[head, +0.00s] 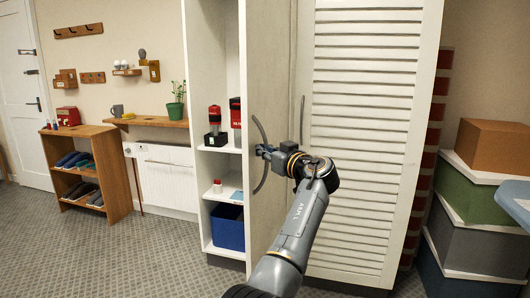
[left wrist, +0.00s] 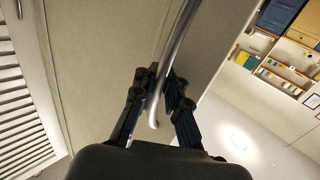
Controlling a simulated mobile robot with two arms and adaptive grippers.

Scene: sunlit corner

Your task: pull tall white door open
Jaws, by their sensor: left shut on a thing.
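The tall white door (head: 272,62) is a plain pale panel, seen at a steep slant between open shelves and a louvered panel. Its curved grey bar handle (head: 261,182) is near the panel's left edge. My left gripper (head: 264,151) is shut on the middle of this handle and covers part of it. In the left wrist view, the fingers (left wrist: 158,88) close around the metal handle (left wrist: 179,42), with the door's face (left wrist: 100,60) behind. My right gripper is out of view.
The louvered white panel (head: 365,130), with a thin handle (head: 302,118), stands right of the door. Shelves left hold red items and a blue bin (head: 228,227). Stacked boxes (head: 480,195) and a blue surface edge (head: 514,203) are at right. Carpet (head: 130,255) lies clear at front left.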

